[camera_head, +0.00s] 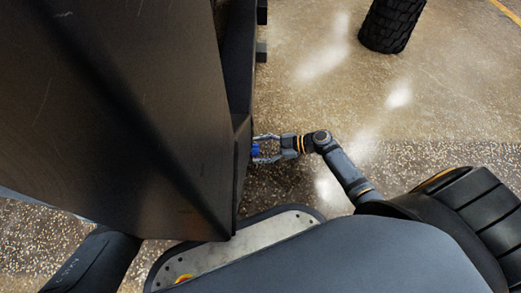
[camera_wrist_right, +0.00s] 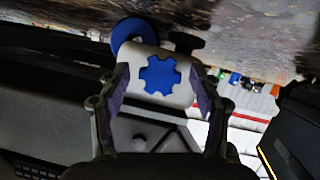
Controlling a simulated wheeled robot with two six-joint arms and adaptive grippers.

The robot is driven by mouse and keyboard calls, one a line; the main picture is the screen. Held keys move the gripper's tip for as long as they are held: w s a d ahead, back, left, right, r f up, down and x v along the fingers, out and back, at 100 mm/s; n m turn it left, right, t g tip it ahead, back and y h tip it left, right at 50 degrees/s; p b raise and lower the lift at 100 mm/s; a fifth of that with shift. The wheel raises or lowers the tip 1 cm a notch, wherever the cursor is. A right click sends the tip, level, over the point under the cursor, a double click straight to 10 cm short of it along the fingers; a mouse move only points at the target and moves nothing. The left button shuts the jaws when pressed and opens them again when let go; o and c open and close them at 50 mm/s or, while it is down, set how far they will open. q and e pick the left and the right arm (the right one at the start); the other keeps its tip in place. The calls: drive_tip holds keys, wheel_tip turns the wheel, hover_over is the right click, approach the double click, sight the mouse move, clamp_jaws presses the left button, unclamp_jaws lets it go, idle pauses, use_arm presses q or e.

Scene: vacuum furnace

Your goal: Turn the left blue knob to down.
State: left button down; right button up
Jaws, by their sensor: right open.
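A blue knob (camera_head: 256,149) sits on the side of the dark furnace cabinet (camera_head: 120,110). My right gripper (camera_head: 262,149) reaches it from the right, with its two fingers open on either side. In the right wrist view the gear-shaped blue knob (camera_wrist_right: 160,75) on a pale round base lies between the open fingertips. I cannot tell whether the fingers touch it. A second blue round part (camera_wrist_right: 130,33) shows behind it at the upper left. Which of these is the left knob, I cannot tell. My left gripper is not in view.
The cabinet fills the left of the head view. Speckled floor (camera_head: 330,90) lies open to the right of it. A black tyre-like object (camera_head: 391,24) stands at the top right. Small coloured items (camera_wrist_right: 235,78) show in the wrist view's background.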

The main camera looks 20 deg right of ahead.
drive_tip(key=shift+c, duration=0.5)
drive_tip(key=c, duration=1.1)
drive_tip(key=shift+o, duration=0.2)
drive_tip(key=m+g, duration=0.2)
drive_tip(key=m, duration=0.1)
drive_tip(key=shift+w+d+y, duration=0.1)
drive_tip(key=shift+w+y, duration=0.05)
drive_tip(key=shift+y, duration=0.25)
drive_tip(key=shift+m+g+y, duration=0.3)
drive_tip(key=shift+m+g, duration=0.2)
drive_tip(key=shift+m, duration=0.3)
drive_tip(key=o, duration=1.2)
drive_tip(key=shift+c, duration=0.2)
